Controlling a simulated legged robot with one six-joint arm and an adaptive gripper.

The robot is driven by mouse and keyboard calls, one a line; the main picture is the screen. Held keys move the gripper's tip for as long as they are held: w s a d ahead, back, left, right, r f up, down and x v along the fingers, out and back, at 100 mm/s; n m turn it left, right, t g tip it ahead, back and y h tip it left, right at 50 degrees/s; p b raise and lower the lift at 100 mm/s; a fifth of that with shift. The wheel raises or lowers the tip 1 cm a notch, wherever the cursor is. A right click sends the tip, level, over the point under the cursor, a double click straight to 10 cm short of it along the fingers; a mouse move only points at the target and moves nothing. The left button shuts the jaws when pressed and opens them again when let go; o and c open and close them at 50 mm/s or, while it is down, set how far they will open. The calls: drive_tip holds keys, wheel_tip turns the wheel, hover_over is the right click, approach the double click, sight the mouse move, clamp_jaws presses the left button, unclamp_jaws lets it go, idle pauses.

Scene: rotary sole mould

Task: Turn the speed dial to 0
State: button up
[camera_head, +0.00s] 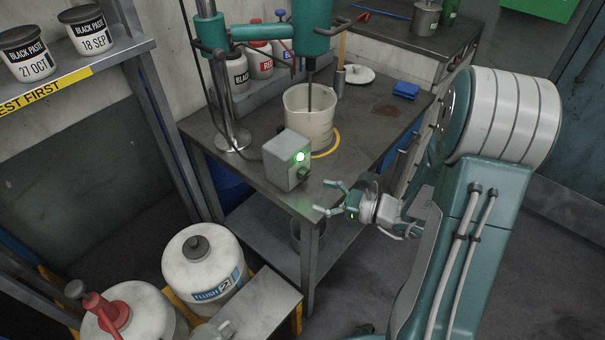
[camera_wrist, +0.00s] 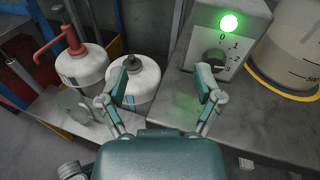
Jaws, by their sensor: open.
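The speed dial is a dark knob (camera_wrist: 214,58) on the front of a grey control box (camera_head: 285,155). Marks 0, 1, 2 and 3 run around its upper right side in the wrist view. I cannot tell which mark it points to. A green lamp (camera_wrist: 229,22) glows above it; the lamp also shows in the head view (camera_head: 300,156). My gripper (camera_head: 322,196) is open and empty, to the right of and nearer than the box, apart from it. In the wrist view my gripper (camera_wrist: 163,82) has its right finger just below the knob in the picture, partly overlapping it.
The box stands on a metal workbench (camera_head: 365,125) near its front edge. A beige bucket (camera_head: 306,126) under a teal mixer (camera_head: 310,25) stands behind it. White flush jugs (camera_head: 205,268) stand below at the lower left. The air right of the box is free.

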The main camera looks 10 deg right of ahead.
sight(307, 175)
drive_tip(key=w+d+f+m+t+h, duration=0.2)
drive_tip(key=d+f+m+t+h, duration=0.15)
drive_tip(key=d+m, duration=0.25)
drive_tip(key=shift+t+y, duration=0.25)
drive_tip(key=shift+t, duration=0.2)
drive_tip(key=x, duration=1.1)
drive_tip(key=shift+a+f, duration=0.25)
drive_tip(key=shift+f, duration=0.15)
drive_tip(key=c, duration=1.2)
